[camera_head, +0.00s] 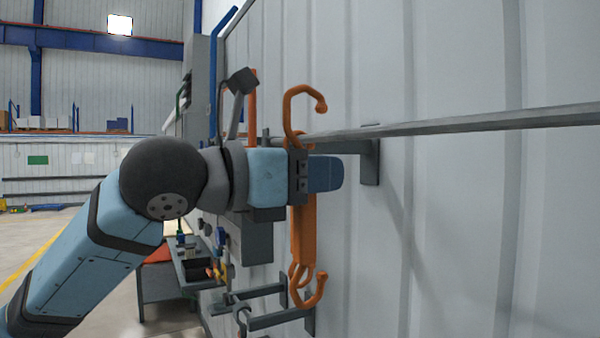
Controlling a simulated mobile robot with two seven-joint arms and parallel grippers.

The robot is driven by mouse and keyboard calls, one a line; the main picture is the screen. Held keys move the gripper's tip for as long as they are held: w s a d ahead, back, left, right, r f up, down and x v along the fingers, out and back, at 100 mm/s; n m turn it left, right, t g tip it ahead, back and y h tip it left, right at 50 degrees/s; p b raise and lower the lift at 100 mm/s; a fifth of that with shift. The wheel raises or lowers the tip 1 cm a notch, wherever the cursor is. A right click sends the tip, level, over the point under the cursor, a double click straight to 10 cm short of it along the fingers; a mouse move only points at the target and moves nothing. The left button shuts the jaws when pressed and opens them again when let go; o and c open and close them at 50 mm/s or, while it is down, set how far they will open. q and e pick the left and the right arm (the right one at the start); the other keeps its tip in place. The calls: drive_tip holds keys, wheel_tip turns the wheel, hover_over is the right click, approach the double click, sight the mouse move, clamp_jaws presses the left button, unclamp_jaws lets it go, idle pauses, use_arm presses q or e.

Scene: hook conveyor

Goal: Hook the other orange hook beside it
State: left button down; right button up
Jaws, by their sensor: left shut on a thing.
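My left gripper (298,176) is shut on an orange hook (303,232), around the middle of its shank. The hook stands upright, with its open upper curl (287,112) above the grey rail (450,124) and its lower curl below the gripper. A second orange curve shows low beside the first and more orange shows close to the rail, so another orange hook seems to overlap it; I cannot tell where one ends. The gripper hides the middle, and whether the held hook touches the rail is unclear. My right gripper is out of view.
A grey bracket (370,162) joins the rail to the ribbed white wall (460,230). Grey bars (280,319) stick out below the hook. A workbench with a tray (190,270) stands behind. Open floor lies at the left.

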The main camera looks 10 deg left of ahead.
use_arm(q)
drive_tip(key=w+d+f+b, duration=0.1)
drive_tip(key=w+d+f, duration=0.2)
drive_tip(key=d, duration=0.2)
drive_tip(key=shift+w+f, duration=0.2)
drive_tip(key=shift+w, duration=0.1)
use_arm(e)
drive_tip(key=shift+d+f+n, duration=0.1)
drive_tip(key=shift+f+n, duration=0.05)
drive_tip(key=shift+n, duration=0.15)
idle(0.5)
use_arm(q)
drive_tip(key=c, duration=0.9)
unclamp_jaws()
